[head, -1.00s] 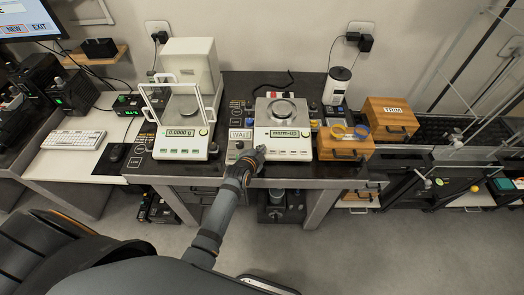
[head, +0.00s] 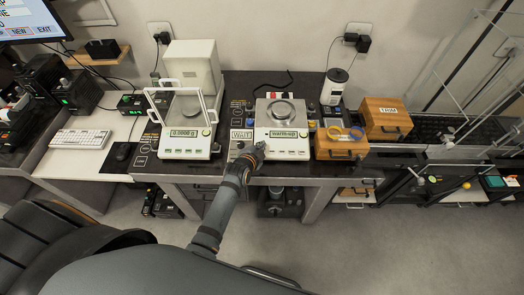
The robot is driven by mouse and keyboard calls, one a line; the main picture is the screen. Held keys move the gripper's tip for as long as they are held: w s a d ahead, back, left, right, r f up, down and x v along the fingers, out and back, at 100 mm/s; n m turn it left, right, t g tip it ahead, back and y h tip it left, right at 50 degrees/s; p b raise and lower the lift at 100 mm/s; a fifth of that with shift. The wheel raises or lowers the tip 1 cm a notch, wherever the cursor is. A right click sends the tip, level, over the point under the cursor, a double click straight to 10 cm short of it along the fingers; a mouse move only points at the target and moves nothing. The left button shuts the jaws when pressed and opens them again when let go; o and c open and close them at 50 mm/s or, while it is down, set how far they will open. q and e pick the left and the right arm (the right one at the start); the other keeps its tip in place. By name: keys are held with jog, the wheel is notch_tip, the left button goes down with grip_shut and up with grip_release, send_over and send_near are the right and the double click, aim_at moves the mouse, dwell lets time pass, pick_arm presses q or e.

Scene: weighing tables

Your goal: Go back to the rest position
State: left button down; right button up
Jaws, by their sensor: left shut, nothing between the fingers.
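My left gripper (head: 258,149) is shut and empty. It is at the front left edge of the right-hand balance (head: 283,145), by its lower front panel; I cannot tell whether it touches. That balance has a round pan (head: 281,111) with nothing visible on it, and its display (head: 283,133) reads "warm-up". The left balance (head: 186,147), with a glass draft shield, reads 0.0000 g. My left arm (head: 219,207) reaches up from the bottom of the picture to the table's front edge. My right gripper is not in view.
A wooden drawer box (head: 340,150) with blue and yellow rings stands right of the balance. A box marked "TRIM" (head: 385,118) is behind it. The floor (head: 400,250) in front right is clear.

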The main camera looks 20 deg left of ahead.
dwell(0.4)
pick_arm(q)
jog(key=s+a+r+n+g+y, duration=0.1)
jog(key=s+a+r+n+g, duration=0.15)
jog(key=s, duration=0.55)
jog(key=s+a+r+n+g, duration=0.2)
jog(key=s+n+g, duration=0.15)
jog(key=s, duration=0.55)
jog(key=s+a+r+n+g+y, duration=0.1)
jog(key=s+a+r+n+g, duration=0.2)
jog(key=s, duration=0.5)
jog(key=s+a+f+n+g+b, duration=0.1)
jog(key=s+f+b, duration=0.1)
jog(key=f, duration=1.4)
jog(key=s+a+f+n+b, duration=0.1)
jog(key=s+a+f+b, duration=0.1)
jog(key=f, duration=1.5)
jog(key=s+f+g+b, duration=0.1)
jog(key=s+f+b, duration=0.1)
jog(key=s+f, duration=1.5)
jog(key=shift+s+a, duration=0.25)
jog(key=shift+a, duration=0.05)
